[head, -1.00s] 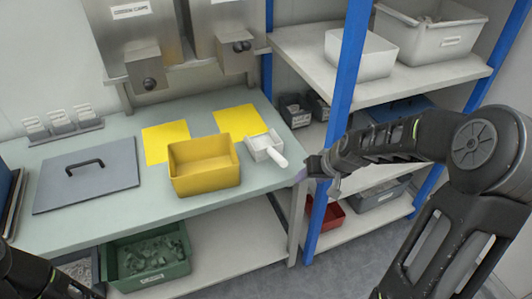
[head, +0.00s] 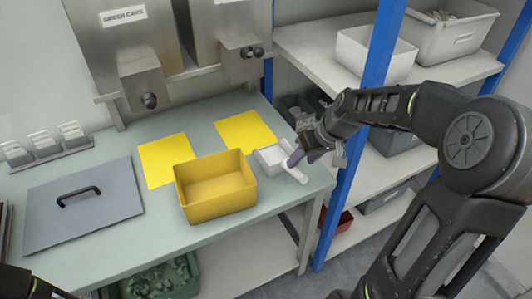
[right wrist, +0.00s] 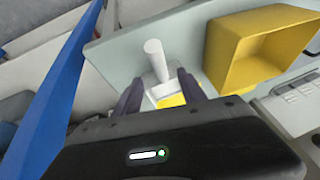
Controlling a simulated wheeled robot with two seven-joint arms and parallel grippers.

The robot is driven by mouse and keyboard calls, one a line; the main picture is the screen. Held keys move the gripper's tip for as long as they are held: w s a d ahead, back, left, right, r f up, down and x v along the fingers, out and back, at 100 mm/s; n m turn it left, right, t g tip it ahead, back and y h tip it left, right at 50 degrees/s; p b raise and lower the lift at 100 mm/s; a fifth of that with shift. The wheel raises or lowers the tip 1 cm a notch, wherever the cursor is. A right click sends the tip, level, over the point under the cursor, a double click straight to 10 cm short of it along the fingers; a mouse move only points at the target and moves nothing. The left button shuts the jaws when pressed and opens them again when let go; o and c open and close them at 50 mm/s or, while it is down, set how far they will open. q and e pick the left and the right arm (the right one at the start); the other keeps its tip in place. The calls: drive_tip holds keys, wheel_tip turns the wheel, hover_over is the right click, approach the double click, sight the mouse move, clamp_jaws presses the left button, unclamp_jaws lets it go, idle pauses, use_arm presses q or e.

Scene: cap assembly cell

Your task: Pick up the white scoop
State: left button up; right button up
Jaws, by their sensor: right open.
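The white scoop (head: 271,156) lies on the bench right of the yellow bin (head: 215,202), its handle pointing to the bench's right front edge. In the right wrist view the scoop's handle (right wrist: 154,52) stands up from its body, which is partly hidden between and behind the fingers. My right gripper (head: 305,157) is open and empty, above and beside the scoop's handle end. In the wrist view its two dark fingers (right wrist: 158,92) are spread on either side of the scoop. Only a bit of my left arm shows at the lower left; its gripper is out of view.
Two yellow mats (head: 166,160) lie behind the bin, and a grey lid (head: 83,206) lies to its left. A blue rack post (head: 366,110) stands close to my right arm. Metal dispensers (head: 130,60) hang above the bench.

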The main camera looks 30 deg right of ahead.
sight(284, 163)
drive_tip(key=shift+w+a, duration=0.1)
drive_tip(key=shift+w, duration=0.25)
drive_tip(key=shift+s, duration=0.1)
drive_tip(key=shift+s, duration=0.1)
drive_tip(key=shift+x, duration=1.35)
drive_tip(key=p+x, duration=0.1)
drive_tip(key=x, duration=0.4)
drive_tip(key=shift+f, duration=0.1)
drive_tip(key=shift+c, duration=0.3)
